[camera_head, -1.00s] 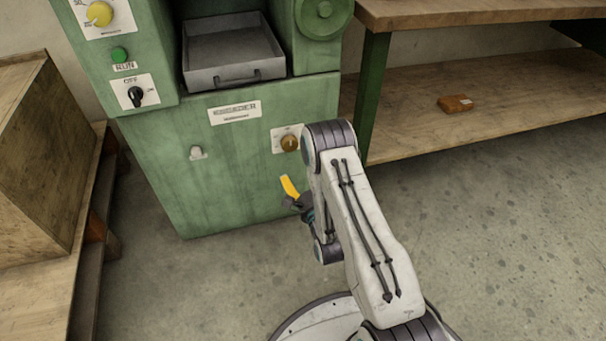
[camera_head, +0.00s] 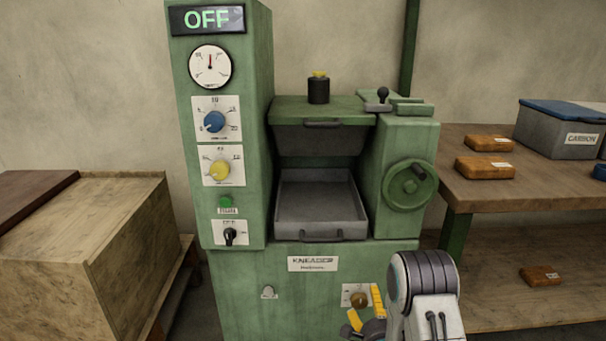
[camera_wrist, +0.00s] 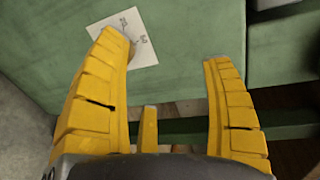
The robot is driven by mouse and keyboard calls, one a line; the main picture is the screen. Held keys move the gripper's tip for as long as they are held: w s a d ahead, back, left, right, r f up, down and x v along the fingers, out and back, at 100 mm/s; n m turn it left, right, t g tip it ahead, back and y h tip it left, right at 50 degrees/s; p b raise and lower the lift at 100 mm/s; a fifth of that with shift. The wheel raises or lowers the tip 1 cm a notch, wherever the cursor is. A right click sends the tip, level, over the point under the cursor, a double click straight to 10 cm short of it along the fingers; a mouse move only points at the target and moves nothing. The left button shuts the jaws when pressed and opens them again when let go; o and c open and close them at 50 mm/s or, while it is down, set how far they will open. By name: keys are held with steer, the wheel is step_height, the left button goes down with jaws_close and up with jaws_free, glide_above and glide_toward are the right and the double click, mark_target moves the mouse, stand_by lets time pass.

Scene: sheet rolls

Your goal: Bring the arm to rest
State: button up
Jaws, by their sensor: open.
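My gripper (camera_head: 366,310) shows at the bottom of the head view, its yellow fingers in front of the lower front of the green machine (camera_head: 250,295). In the wrist view, its yellow fingers (camera_wrist: 165,62) are spread apart with nothing between them. Beyond them lie the green machine front and a white plate with small marks (camera_wrist: 124,38). My arm's light grey link stands at the lower right of the head view and hides part of the machine's lower right side.
The machine carries an OFF display (camera_head: 207,19), a blue knob (camera_head: 214,121), a handwheel (camera_head: 408,185) and a grey tray (camera_head: 320,234). A wooden box (camera_head: 85,255) stands at left. A wooden bench (camera_head: 500,199) with orange-brown blocks (camera_head: 485,167) and a grey bin (camera_head: 555,133) stands at right.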

steer(key=s+r+n+g+p, duration=0.4)
steer(key=r+p, duration=0.5)
steer(key=r, duration=0.7)
steer(key=s+r+n+g+p, duration=0.2)
steer(key=s+r+n+p, duration=0.35)
steer(key=r+p, duration=0.8)
steer(key=s+r+n+g+p, duration=0.6)
steer(key=s+r+n+p, duration=0.3)
steer(key=s+r, duration=1.4)
steer(key=shift+s+a+r+g+p, duration=0.2)
steer(key=shift+s+r+g+p, duration=0.1)
steer(key=shift+s+p, duration=0.9)
